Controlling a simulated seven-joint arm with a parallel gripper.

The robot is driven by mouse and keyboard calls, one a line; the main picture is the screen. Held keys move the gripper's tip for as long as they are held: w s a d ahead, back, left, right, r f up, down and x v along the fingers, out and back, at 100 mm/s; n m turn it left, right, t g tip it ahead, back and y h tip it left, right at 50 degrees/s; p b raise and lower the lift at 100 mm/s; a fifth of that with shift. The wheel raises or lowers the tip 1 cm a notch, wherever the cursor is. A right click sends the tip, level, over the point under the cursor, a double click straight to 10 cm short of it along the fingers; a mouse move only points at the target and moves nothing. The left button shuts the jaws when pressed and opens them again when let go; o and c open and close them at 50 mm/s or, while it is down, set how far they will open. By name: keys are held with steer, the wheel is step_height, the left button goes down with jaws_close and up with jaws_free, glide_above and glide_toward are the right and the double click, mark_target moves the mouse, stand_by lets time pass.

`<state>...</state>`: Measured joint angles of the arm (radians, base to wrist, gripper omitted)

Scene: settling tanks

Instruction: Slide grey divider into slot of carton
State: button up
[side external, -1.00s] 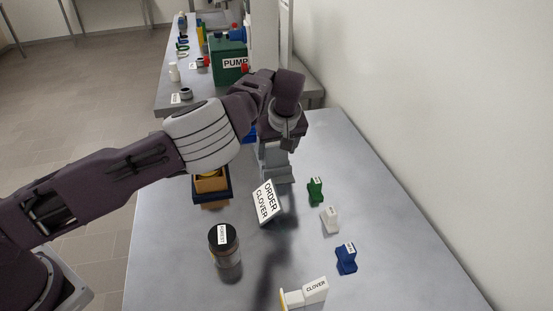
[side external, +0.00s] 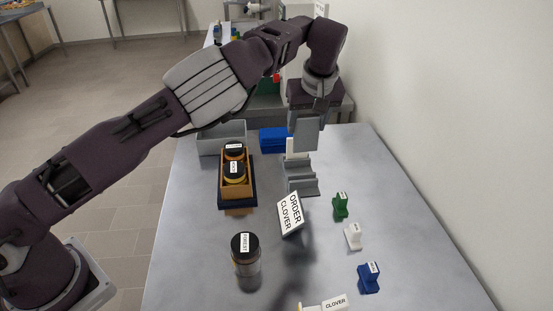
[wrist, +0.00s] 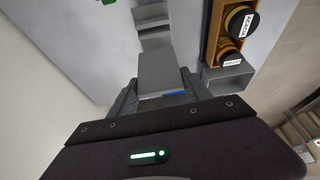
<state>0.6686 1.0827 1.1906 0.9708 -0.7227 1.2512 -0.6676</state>
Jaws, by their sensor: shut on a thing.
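My gripper (side external: 306,114) is shut on the grey divider (side external: 305,134), a flat plate that hangs upright below it, above the grey rack (side external: 301,187). In the wrist view the divider (wrist: 160,72) sticks out from between the fingers of my gripper (wrist: 160,95). The carton (side external: 221,187) is an orange-brown box on a dark blue base, to the left of the divider. It holds two dark-lidded jars (side external: 234,172), one behind the other. In the wrist view the carton (wrist: 213,32) is at upper right. Its slot cannot be made out.
A grey bin (side external: 209,141) and blue blocks (side external: 273,140) stand behind. The order sign (side external: 290,214) and a dark-lidded jar (side external: 245,262) stand in front. Green (side external: 340,206), white (side external: 353,237) and blue (side external: 368,279) labelled pieces line the right side.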

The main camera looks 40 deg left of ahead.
step_height(320, 180, up, 4)
steer(key=shift+f, duration=0.1)
steer(key=s+a+r, duration=0.2)
steer(key=a, duration=0.6)
glide_above(234, 155)
steer(key=s+d, duration=0.1)
steer(key=shift+m, duration=0.3)
steer(key=f, duration=1.3)
steer(key=shift+s+d+f, duration=0.15)
steer(key=shift+d, duration=0.05)
steer(key=shift+f, duration=1.85)
steer(key=o, duration=1.3)
steer(key=shift+f, duration=0.15)
